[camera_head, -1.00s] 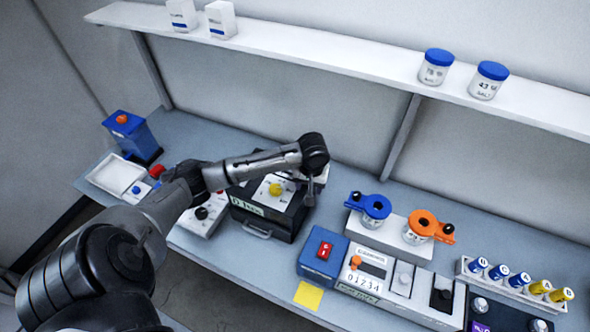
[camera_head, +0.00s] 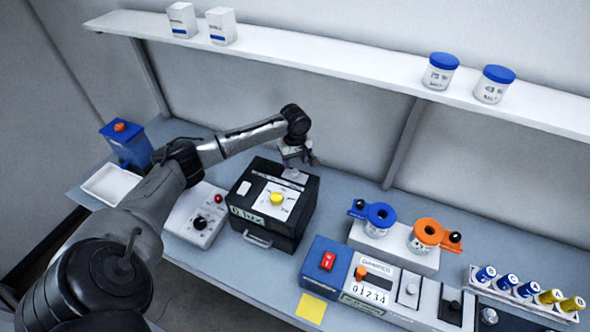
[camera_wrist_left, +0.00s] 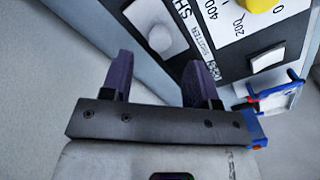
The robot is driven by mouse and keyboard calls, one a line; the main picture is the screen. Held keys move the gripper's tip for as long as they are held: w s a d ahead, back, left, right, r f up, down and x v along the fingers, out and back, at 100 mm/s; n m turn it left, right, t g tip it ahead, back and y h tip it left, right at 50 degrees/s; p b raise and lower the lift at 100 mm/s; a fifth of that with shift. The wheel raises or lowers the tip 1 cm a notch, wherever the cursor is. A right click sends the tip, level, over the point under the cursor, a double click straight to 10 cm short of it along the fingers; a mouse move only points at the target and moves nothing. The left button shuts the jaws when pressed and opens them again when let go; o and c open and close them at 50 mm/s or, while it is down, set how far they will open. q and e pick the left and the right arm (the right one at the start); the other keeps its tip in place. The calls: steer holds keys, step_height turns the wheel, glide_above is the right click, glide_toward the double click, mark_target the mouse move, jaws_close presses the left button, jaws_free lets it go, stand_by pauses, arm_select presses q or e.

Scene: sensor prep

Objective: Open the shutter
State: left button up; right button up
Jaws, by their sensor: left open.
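A black box (camera_head: 308,200) stands on the bench with a yellow dial (camera_head: 277,199) on a white plate on its top. The dial also shows at the top right of the left wrist view (camera_wrist_left: 258,4). A pale rounded knob (camera_wrist_left: 160,38) sits on a white panel with lettering beginning "SH"; a small label beside it appears to read "shutter". My left gripper (camera_head: 297,160) is above the back edge of the box. In the left wrist view its two purple fingers (camera_wrist_left: 160,70) are spread, empty, with the knob between and just beyond their tips. My right gripper is out of view.
A white control box (camera_head: 183,219) with a black knob and red button stands left of the black box. A blue unit with a red switch (camera_head: 327,261) is to the right. A shelf (camera_head: 330,71) runs above.

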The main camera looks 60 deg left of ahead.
mark_target(295, 171)
arm_select(q)
steer(key=shift+f, duration=2.6)
jaws_close()
